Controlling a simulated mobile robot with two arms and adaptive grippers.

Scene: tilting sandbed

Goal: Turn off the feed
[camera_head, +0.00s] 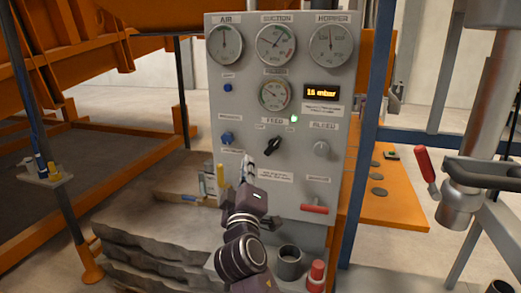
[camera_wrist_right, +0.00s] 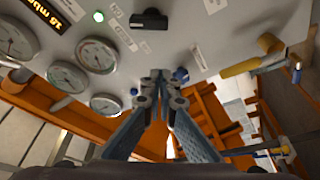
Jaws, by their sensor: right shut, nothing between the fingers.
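The grey control panel (camera_head: 300,205) faces me. Its black FEED knob (camera_head: 273,146) sits at the middle, turned at a slant, with a lit green lamp (camera_head: 294,118) above and to its right. The knob also shows near the top of the right wrist view (camera_wrist_right: 150,18), and the lamp glows to its left (camera_wrist_right: 98,16). My right gripper (camera_head: 248,162) is shut and empty, its tips just left of and below the knob in the head view. I see no contact with the knob. My left gripper is not in view.
A grey BLEED knob (camera_head: 321,149) is right of the FEED knob, and blue knobs (camera_head: 227,138) are to its left. A red handle (camera_head: 314,209) is low on the panel. Round gauges (camera_head: 275,44) and an amber display (camera_head: 321,92) are above. A blue post (camera_head: 365,130) stands at right.

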